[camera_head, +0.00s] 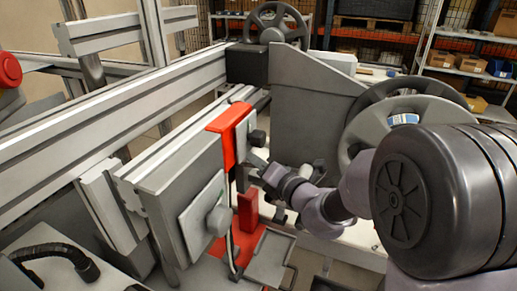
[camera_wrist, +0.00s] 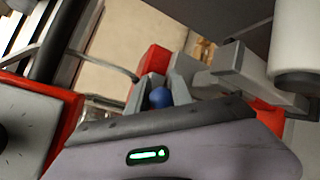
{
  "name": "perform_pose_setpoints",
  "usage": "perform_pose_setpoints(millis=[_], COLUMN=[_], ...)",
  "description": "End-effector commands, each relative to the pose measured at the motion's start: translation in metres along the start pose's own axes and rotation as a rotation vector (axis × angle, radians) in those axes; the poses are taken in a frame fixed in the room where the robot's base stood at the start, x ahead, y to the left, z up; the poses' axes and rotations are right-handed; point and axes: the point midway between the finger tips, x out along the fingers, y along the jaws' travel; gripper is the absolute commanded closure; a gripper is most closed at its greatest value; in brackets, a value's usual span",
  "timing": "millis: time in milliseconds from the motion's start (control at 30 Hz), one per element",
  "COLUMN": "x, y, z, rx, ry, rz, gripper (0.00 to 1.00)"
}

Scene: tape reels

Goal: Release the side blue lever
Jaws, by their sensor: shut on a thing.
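The side blue lever shows in the wrist view as a round blue knob (camera_wrist: 160,98) between the two grey fingers of my gripper (camera_wrist: 159,87). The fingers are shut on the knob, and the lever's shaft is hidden. In the head view, my gripper (camera_head: 257,166) reaches in from the right beside the red and grey machine panel. The blue knob cannot be made out in that view.
A red bracket (camera_head: 230,124) and a red block (camera_head: 247,209) stand close to my gripper. A grey plate with a round knob (camera_head: 219,219) is at left. Large reels (camera_head: 402,118) stand behind my arm. A white cylinder (camera_wrist: 298,45) is near at upper right.

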Motion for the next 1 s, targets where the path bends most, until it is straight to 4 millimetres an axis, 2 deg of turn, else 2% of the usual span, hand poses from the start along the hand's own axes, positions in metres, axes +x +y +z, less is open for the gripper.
perform_pose_setpoints(millis=[33, 133, 367, 700, 733, 800, 1000], x=[-0.0021, -0.0016, 0.0002, 0.0007, 0.0007, 0.0008, 0.0011], y=[0.0139, 0.0175, 0.0168, 0.0133, 0.0133, 0.0137, 0.0146], z=[0.0091, 0.0115, 0.0089, 0.0062, 0.0062, 0.0068, 0.0081], rx=[-0.021, -0.063, -0.12, -0.124, -0.124, -0.124, -0.123], ry=[0.024, 0.057, 0.104, 0.109, 0.108, 0.107, 0.104], rz=[-0.027, -0.077, -0.145, -0.152, -0.151, -0.15, -0.149], gripper=[1.0, 1.0, 1.0, 1.0, 0.69, 0.56, 0.53])
